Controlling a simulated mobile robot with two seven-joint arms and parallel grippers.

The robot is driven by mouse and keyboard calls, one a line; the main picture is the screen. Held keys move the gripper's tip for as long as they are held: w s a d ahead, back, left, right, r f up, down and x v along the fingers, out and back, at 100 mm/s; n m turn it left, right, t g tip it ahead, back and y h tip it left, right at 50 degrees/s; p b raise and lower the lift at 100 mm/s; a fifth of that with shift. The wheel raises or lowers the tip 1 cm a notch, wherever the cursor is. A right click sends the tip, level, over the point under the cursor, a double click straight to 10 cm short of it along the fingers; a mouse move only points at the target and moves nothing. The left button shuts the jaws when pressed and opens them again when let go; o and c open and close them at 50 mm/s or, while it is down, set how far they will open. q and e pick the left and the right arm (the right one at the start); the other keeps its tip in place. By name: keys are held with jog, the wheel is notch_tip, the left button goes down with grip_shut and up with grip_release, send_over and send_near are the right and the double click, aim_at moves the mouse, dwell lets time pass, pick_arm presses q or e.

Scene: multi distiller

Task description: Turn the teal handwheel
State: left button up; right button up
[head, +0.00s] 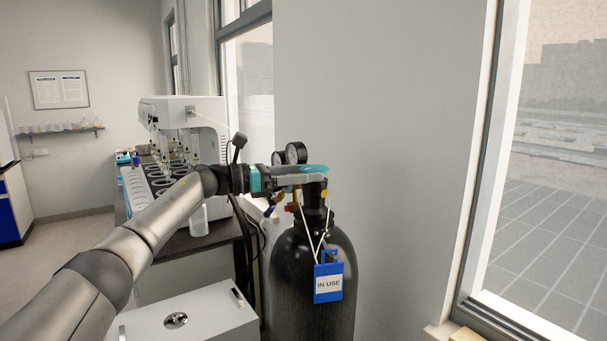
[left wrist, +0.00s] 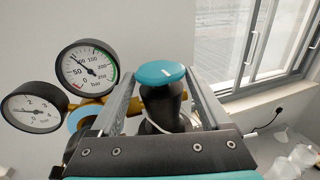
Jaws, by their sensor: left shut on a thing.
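The teal handwheel (head: 318,169) sits on top of the black gas cylinder (head: 312,290). In the left wrist view the handwheel (left wrist: 160,73) is a flat teal disc with a short white mark, on a dark neck. My left gripper (head: 300,178) reaches it level from the left. Its two fingers stand on either side of the handwheel, and it is shut on it. The fingertips' contact is partly hidden in the head view. My right gripper is not in view.
Two round pressure gauges (left wrist: 89,67) and brass fittings sit beside the valve, close to my gripper. A blue "IN USE" tag (head: 328,283) hangs on the cylinder. A white distiller (head: 190,130) stands on a bench at the left. The wall and window are close behind.

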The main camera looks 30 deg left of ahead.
pick_arm(q)
jog(key=o, duration=1.2)
jog(key=shift+d, duration=0.1)
jog(key=shift+n+t+y, duration=0.3)
